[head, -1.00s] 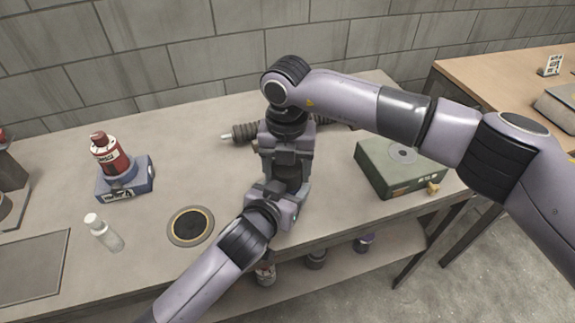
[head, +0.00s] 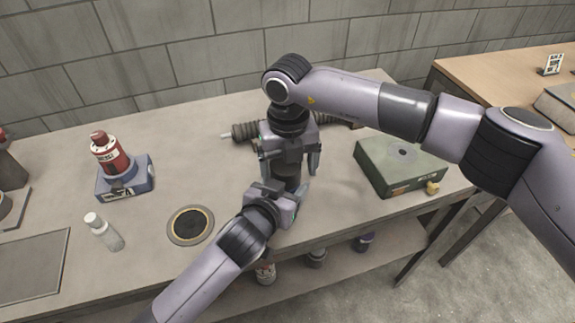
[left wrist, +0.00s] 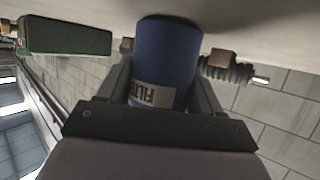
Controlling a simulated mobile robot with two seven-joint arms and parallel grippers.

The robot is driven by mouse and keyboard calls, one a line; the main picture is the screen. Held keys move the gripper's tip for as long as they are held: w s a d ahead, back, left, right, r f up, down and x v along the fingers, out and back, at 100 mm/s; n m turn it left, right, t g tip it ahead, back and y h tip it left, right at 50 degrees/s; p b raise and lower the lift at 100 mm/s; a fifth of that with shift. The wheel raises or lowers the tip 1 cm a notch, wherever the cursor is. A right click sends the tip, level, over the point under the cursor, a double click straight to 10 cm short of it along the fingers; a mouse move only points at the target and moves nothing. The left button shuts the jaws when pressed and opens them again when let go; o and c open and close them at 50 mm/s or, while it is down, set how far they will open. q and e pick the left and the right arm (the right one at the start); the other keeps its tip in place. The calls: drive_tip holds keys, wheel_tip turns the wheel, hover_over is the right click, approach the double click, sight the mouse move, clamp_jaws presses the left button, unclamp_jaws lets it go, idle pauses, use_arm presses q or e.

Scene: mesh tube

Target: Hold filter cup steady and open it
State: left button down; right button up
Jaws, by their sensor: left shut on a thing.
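The blue filter cup (left wrist: 165,60) stands between my left gripper's fingers in the left wrist view, its lettered label facing the camera. That view is upside down and the cup's upper end is hidden by the gripper. In the head view a dark part of the cup (head: 288,177) shows below my right gripper. My left gripper (head: 287,193) is shut on the cup, low and from the front. My right gripper (head: 291,165) points down from above, its fingers spread on either side of the cup's upper part. The cup's lid is hidden by this gripper.
A ribbed tube (head: 245,131) lies behind the cup. A green box (head: 385,165) sits to the right. A round dark-centred disc (head: 190,225), a clear bottle (head: 105,233) and a red bottle (head: 110,158) on a blue base (head: 128,183) are left. The table's front edge is close.

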use_arm(q)
drive_tip(key=shift+s+d, duration=0.1)
drive_tip(key=shift+d, duration=0.1)
use_arm(e)
drive_tip(key=shift+s+a, duration=0.1)
drive_tip(key=shift+a, duration=0.15)
wheel_tip(320, 180, up, 4)
drive_tip(key=shift+f, duration=0.1)
drive_tip(key=shift+r, duration=0.35)
drive_tip(key=shift+c, duration=1.3)
use_arm(q)
drive_tip(key=shift+a, duration=0.1)
use_arm(e)
wheel_tip(320, 180, up, 4)
drive_tip(key=shift+f+n, duration=0.25)
drive_tip(key=shift+n, duration=0.35)
drive_tip(key=shift+d+f, duration=0.1)
drive_tip(key=shift+f, duration=3.8)
drive_tip(key=c, duration=0.8)
drive_tip(key=o, duration=1.1)
drive_tip(key=shift+c, duration=0.2)
